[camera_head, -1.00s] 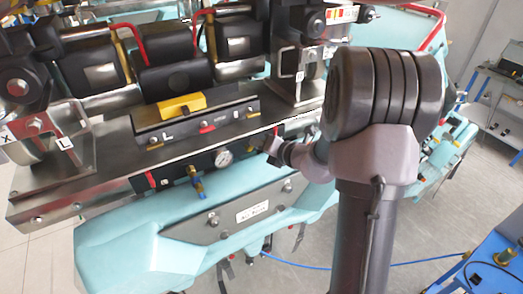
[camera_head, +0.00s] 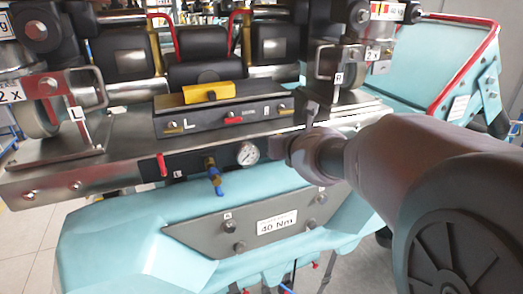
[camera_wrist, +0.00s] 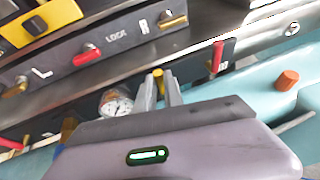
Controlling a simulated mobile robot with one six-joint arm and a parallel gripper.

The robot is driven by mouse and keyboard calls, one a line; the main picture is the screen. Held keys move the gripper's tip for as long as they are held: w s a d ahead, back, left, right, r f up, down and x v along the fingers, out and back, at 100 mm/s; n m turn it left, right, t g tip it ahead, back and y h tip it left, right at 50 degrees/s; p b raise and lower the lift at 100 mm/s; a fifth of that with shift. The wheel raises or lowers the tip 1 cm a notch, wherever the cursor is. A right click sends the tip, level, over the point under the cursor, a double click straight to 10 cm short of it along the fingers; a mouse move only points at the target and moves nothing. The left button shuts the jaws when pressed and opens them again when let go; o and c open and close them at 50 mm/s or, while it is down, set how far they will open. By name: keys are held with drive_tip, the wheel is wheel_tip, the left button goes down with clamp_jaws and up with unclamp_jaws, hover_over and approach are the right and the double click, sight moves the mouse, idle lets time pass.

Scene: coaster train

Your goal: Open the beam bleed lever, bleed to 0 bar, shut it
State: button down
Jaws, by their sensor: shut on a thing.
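My gripper (camera_wrist: 159,88) is at the dark front panel under the steel beam, just right of the round pressure gauge (camera_wrist: 116,103). Its fingers are shut on a small yellow, brass-like piece (camera_wrist: 158,74), which looks like a lever; its angle is unclear. In the head view my gripper (camera_head: 278,147) and wrist cover this piece. The gauge shows there too (camera_head: 247,153), but its needle is too small to read. A brass valve with a blue handle (camera_head: 214,178) hangs left of the gauge.
A red lever (camera_head: 162,164) stands at the panel's left end; another (camera_wrist: 217,57) stands right of my fingers. Above are the lock bar with a red handle (camera_head: 233,121) and a yellow block (camera_head: 212,92). A turquoise cover (camera_head: 120,232) with a torque plate lies below.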

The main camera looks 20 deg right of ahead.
drive_tip(key=shift+a+f+h+b, duration=0.1)
drive_tip(key=shift+h+b, duration=0.2)
drive_tip(key=shift+b, duration=0.3)
drive_tip(key=c, duration=1.5)
unclamp_jaws()
drive_tip(key=shift+o, duration=0.2)
drive_tip(key=shift+s+r, duration=0.2)
drive_tip(key=shift+r, duration=0.05)
drive_tip(key=p+v, duration=0.8)
drive_tip(key=v, duration=0.9)
drive_tip(key=shift+f+p, duration=0.2)
drive_tip(key=shift+p, duration=0.15)
drive_tip(key=shift+n, duration=0.3)
